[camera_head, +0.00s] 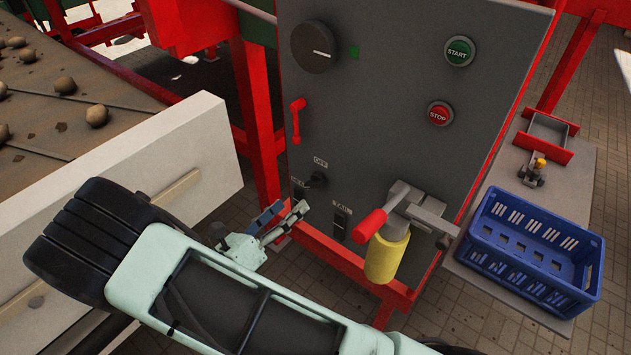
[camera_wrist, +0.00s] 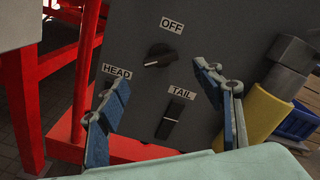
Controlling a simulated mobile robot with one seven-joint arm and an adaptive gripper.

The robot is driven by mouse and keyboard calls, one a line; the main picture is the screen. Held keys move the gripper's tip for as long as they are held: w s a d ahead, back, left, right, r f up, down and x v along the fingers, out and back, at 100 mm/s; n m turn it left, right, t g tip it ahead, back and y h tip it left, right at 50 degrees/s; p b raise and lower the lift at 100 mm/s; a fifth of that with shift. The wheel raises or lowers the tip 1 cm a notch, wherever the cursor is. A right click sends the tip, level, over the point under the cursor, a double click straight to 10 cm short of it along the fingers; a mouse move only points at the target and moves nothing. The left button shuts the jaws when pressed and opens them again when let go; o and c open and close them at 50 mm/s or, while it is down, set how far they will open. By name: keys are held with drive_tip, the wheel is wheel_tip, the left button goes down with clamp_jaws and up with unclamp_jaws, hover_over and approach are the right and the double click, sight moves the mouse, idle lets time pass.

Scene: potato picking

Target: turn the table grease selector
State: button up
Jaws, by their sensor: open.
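A black rotary selector (camera_wrist: 160,56) sits on the grey panel (camera_wrist: 215,30), below an "OFF" label (camera_wrist: 172,25). Its bar lies roughly sideways in the wrist view. A "HEAD" label (camera_wrist: 117,71) is at its lower left and a "TAIL" label (camera_wrist: 182,92) at its lower right. The selector also shows in the head view (camera_head: 316,180). My gripper (camera_head: 284,214) is open and empty, in front of the panel and below the selector in the head view. In the wrist view its fingers (camera_wrist: 162,82) frame the selector from below, apart from it.
A black rocker switch (camera_wrist: 169,121) is below "TAIL"; another, below "HEAD", is partly hidden by my left finger. A red-handled valve with a yellow cylinder (camera_head: 386,257) protrudes at right. A large dial (camera_head: 313,46), red lever (camera_head: 297,120), START and STOP buttons and blue crate (camera_head: 530,250) surround.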

sight(312, 187)
drive_tip(key=p+x, duration=0.1)
drive_tip(key=x, duration=0.8)
drive_tip(key=shift+w+d, duration=0.2)
drive_tip(key=c, duration=1.2)
drive_tip(key=shift+o, duration=0.2)
